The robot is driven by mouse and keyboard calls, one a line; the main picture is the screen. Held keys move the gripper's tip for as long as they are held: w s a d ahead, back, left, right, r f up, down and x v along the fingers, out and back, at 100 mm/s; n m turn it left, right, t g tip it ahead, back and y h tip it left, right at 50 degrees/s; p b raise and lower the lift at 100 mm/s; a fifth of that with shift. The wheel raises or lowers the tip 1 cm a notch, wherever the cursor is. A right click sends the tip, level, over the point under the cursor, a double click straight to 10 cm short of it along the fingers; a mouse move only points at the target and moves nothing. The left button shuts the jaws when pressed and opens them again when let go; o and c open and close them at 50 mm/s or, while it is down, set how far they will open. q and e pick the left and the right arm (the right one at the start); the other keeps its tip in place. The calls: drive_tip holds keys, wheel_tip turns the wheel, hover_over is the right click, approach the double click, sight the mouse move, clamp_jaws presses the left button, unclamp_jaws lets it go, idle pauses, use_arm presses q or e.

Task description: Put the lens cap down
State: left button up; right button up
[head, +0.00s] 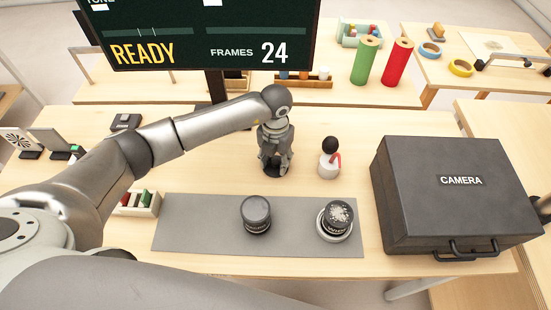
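My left gripper (276,158) points down over the table behind the grey mat (185,222). Its fingers are close around a black round lens cap (272,172), which is partly hidden by them. The cap is at or just above the table top; I cannot tell whether it touches. A dark lens (256,216) with a smooth grey top stands on the middle of the mat. A second lens (338,219) with a white-speckled top stands in a pale ring or dish at the mat's right end. My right gripper is not in view.
A small white bottle (328,168) with a black top and red part stands right of my gripper. The black camera case (450,190) fills the right side. A small slotted box (138,203) is left. A screen (200,35) stands behind. Bare wood lies left of the gripper.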

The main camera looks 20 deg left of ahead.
sight(276, 161)
use_arm(q)
drive_tip(key=shift+r, duration=0.2)
wheel_tip(276, 161, up, 12)
drive_tip(key=b, duration=0.2)
idle(0.3)
drive_tip(key=shift+r, duration=0.1)
